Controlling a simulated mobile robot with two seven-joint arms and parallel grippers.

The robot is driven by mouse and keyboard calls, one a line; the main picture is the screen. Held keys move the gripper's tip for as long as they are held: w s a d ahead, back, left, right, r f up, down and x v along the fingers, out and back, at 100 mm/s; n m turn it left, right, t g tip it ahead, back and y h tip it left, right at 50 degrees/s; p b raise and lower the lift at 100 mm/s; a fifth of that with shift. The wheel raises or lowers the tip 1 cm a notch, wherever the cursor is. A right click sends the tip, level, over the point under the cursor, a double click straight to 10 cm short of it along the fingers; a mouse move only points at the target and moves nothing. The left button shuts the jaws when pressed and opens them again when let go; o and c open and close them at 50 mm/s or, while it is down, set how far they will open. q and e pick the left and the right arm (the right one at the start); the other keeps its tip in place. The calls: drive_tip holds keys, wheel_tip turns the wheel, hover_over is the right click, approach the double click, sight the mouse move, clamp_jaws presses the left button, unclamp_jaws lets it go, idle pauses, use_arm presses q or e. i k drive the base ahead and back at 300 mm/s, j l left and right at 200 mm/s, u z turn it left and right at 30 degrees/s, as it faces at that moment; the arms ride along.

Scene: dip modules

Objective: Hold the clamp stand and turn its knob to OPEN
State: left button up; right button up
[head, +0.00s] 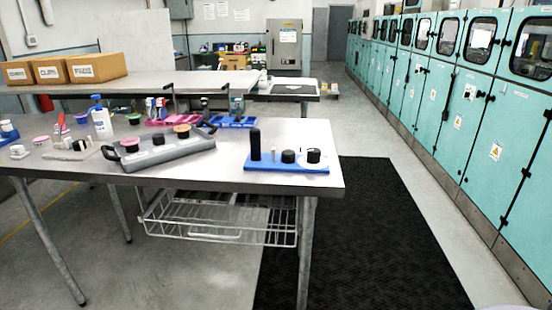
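What looks like the clamp stand is a blue base plate (290,168) at the right front corner of the steel table in the head view. A tall black upright post (255,143) stands at its left end. A short black round piece (288,156) sits near its middle. A black knob (313,156) sits on a white disc at its right end. Any lettering on the disc is too small to read, so I cannot tell the knob's setting. Neither of my grippers is in view, and nothing touches the stand.
A grey tray with black handles (165,151) stands left of the stand, with bare steel tabletop (225,160) between. Further left are a white bottle (101,121) and small parts. A wire basket (215,218) hangs under the table. A black mat (375,235) covers floor at the right.

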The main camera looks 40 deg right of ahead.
sight(313, 154)
drive_tip(key=k+j+z, duration=0.1)
drive_tip(key=z, duration=1.25)
drive_tip(key=i+j, duration=0.1)
drive_tip(key=i, duration=0.25)
drive_tip(key=i+j, duration=0.1)
drive_tip(key=i, duration=0.2)
